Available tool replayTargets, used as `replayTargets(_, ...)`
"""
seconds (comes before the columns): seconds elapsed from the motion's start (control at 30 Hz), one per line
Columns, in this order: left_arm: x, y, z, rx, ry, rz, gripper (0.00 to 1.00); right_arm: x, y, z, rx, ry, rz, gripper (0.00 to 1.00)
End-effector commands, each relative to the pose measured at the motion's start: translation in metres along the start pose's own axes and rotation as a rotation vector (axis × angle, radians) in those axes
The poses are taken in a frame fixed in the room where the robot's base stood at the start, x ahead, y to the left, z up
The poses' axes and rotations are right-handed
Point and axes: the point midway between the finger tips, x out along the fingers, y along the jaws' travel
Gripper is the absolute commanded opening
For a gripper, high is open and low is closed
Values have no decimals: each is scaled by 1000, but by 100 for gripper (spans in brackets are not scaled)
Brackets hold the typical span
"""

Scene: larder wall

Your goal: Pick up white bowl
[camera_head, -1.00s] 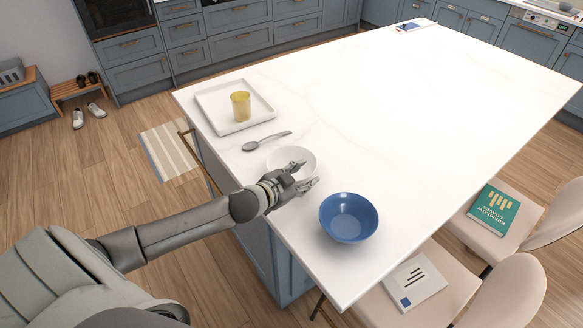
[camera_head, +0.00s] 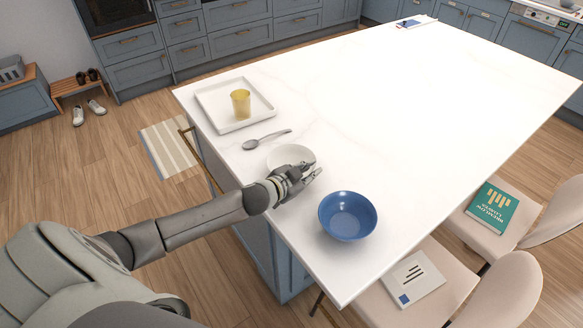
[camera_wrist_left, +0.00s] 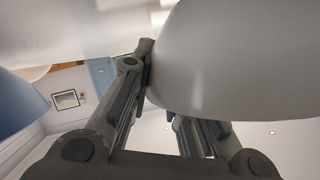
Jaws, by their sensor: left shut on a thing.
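The white bowl (camera_head: 287,154) is near the left edge of the white island top, partly hidden by my left gripper. My left gripper (camera_head: 312,172) is at the bowl's near right side, shut on it. In the left wrist view the bowl (camera_wrist_left: 235,60) fills the upper right as a large pale curved surface, and the gripper's fingers (camera_wrist_left: 160,90) are on its wall. Part of the right finger is hidden behind the bowl. I cannot tell whether the bowl's base is clear of the top. My right gripper is not in view.
A blue bowl (camera_head: 348,216) stands close to the right of the gripper. A spoon (camera_head: 266,140) lies behind the white bowl. The island top (camera_head: 400,110) is mostly clear to the right. Chairs stand along its near right side.

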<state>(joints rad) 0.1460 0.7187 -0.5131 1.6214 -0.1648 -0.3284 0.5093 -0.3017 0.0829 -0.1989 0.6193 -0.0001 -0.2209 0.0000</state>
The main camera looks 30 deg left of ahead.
Motion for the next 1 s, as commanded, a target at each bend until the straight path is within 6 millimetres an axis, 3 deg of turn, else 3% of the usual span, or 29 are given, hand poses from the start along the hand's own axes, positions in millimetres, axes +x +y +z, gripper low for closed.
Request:
replayTargets(0.47,-1,-2,-5,3,3,-1,0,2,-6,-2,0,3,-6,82)
replayTargets(0.67,-8,-11,-22,5,8,-2,0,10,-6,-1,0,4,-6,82)
replayTargets(1.0,-81,-53,-50,9,-3,1,0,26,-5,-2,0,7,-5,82)
